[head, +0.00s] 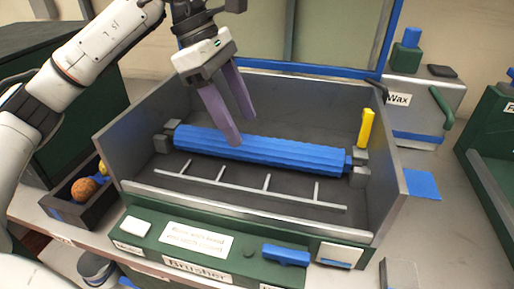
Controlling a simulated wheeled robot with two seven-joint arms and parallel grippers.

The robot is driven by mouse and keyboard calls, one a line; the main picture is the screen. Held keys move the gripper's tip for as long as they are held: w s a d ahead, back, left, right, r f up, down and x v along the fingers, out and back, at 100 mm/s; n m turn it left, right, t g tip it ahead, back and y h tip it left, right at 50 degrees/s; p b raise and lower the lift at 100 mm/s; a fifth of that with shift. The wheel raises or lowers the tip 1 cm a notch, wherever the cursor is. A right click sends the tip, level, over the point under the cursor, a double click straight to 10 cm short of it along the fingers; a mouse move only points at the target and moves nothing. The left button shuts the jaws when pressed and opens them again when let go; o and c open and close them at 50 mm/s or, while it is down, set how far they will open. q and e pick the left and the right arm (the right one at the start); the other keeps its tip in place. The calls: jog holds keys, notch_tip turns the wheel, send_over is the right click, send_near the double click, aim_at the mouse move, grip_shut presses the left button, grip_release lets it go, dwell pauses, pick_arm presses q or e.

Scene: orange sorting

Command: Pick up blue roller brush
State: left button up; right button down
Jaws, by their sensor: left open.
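The blue roller brush (290,154) lies across the inside of the grey open box of the brusher machine (140,190), with its ends at grey blocks on the left and right. My left gripper (241,131) comes down from above with its two purple fingers spread open. The fingertips are at the left half of the roller in the picture. One finger overlaps the roller's upper edge; I cannot tell if it touches. Nothing is held between the fingers. My right gripper is not in view.
A grey rack rail (245,192) with short pegs runs in front of the roller. A yellow piece (366,127) stands at the box's right wall. A dark bin (75,205) holding an orange (84,189) sits at left. The wax machine (425,95) stands behind right.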

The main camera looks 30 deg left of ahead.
aim_at(254, 139)
pick_arm(q)
jog(key=x, duration=0.2)
jog(key=w+x, duration=0.1)
jog(key=x, duration=0.2)
jog(key=shift+d+f, duration=0.1)
jog(key=shift+d, duration=0.05)
jog(key=c, duration=1.1)
